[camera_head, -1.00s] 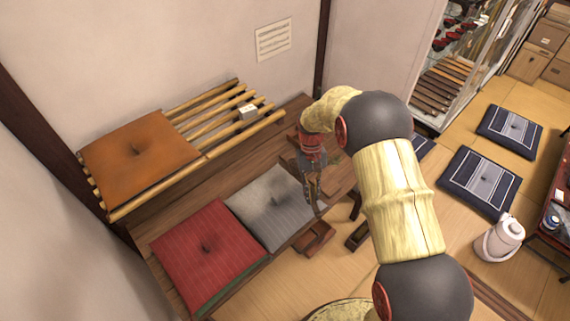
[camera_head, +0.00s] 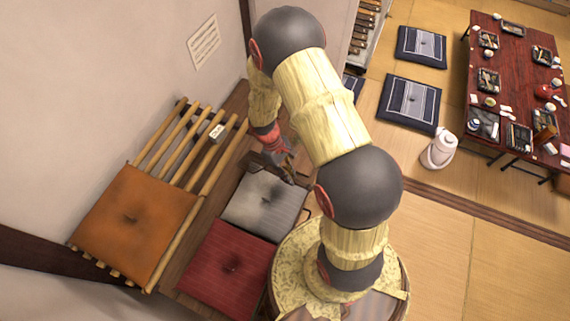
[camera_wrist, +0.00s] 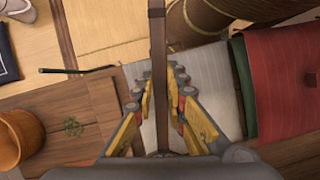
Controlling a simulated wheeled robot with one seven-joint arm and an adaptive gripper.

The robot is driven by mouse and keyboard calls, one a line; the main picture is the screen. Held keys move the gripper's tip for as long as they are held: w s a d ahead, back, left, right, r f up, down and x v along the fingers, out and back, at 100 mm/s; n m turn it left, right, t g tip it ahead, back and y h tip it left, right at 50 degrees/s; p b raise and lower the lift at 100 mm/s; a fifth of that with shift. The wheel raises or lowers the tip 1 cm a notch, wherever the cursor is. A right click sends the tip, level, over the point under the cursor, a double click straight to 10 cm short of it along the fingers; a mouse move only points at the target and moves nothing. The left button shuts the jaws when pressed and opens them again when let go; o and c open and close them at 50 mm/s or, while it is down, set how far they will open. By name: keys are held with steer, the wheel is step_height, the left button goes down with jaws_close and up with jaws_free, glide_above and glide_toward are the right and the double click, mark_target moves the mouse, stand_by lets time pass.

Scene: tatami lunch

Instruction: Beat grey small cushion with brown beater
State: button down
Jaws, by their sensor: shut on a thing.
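The grey small cushion (camera_head: 258,205) lies on a wooden bench, with a dark smudge near its middle. It also shows in the wrist view (camera_wrist: 214,85), to the right of my gripper (camera_wrist: 160,88). The gripper is shut on the brown beater (camera_wrist: 157,35), whose flat dark bar runs up between the fingers and out of the picture's top. The beater's far end is out of view there. In the head view my gripper (camera_head: 287,170) is at the grey cushion's upper right edge, and the beater is too small to make out. Whether it touches the cushion I cannot tell.
A red cushion (camera_head: 230,268) lies beside the grey one. An orange cushion (camera_head: 132,222) lies on a slatted bamboo rack (camera_head: 170,135) at left, by the wall.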

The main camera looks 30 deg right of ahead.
stand_by(0.3)
step_height(320, 180, down, 8)
steer(key=f+b, duration=0.1)
steer(key=b, duration=0.5)
step_height(320, 180, up, 9)
steer(key=p, duration=0.6)
steer(key=shift+r, duration=0.15)
steer(key=shift+r, duration=0.15)
steer(key=shift+f, duration=0.2)
stand_by(0.3)
